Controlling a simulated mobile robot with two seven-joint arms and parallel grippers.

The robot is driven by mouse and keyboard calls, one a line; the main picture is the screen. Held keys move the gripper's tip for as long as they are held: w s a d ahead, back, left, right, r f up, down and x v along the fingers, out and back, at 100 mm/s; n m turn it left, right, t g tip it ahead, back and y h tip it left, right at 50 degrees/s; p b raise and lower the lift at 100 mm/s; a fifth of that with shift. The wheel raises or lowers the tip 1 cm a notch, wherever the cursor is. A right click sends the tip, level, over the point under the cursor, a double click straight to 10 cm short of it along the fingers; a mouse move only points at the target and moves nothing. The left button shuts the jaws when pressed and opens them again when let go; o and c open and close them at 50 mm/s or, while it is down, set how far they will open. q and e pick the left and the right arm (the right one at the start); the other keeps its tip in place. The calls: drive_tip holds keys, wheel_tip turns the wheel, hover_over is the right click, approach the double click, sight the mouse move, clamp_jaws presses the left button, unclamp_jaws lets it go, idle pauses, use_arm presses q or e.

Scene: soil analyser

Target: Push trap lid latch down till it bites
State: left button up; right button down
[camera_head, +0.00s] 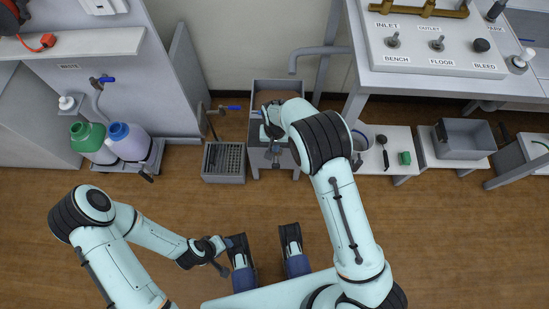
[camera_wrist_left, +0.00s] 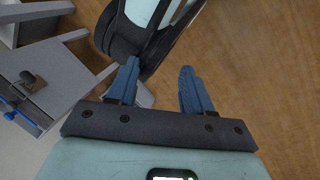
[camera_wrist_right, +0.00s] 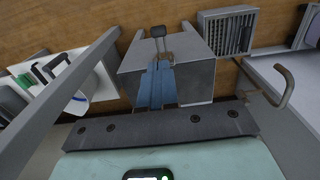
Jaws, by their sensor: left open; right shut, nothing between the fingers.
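The grey trap (camera_head: 262,158) stands on the floor below my right arm. It also shows in the right wrist view (camera_wrist_right: 195,78), where its latch (camera_wrist_right: 160,36), a metal lever with a dark end, sticks out beyond the edge nearest my body. My right gripper (camera_wrist_right: 157,68) is shut and empty, its blue fingertips over the trap just behind the latch. I cannot tell whether they touch it. The head view shows the trap's front partly covered by my right wrist. My left gripper (camera_wrist_left: 158,75) is open and empty, low and well left of the trap.
A grated box (camera_head: 223,163) stands left of the trap, near a blue-handled valve (camera_head: 230,108). Green-capped and blue-capped jugs (camera_head: 125,142) stand further left. A low white shelf (camera_head: 388,150) and a grey bin (camera_head: 463,138) are right. The wooden floor in front is open.

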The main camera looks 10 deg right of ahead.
sight(275, 165)
use_arm(q)
drive_tip(key=w+a+f+t+b, duration=0.2)
drive_tip(key=w+f+b, duration=0.1)
drive_tip(key=w+f, duration=0.1)
drive_tip(key=shift+w+a+n+y+b, duration=0.3)
drive_tip(key=shift+w+a+y, duration=0.1)
drive_tip(key=shift+w, duration=0.4)
use_arm(e)
wheel_tip(275, 165, down, 14)
drive_tip(key=shift+r, duration=0.1)
use_arm(q)
drive_tip(key=shift+a+f, duration=0.1)
drive_tip(key=shift+f, duration=0.1)
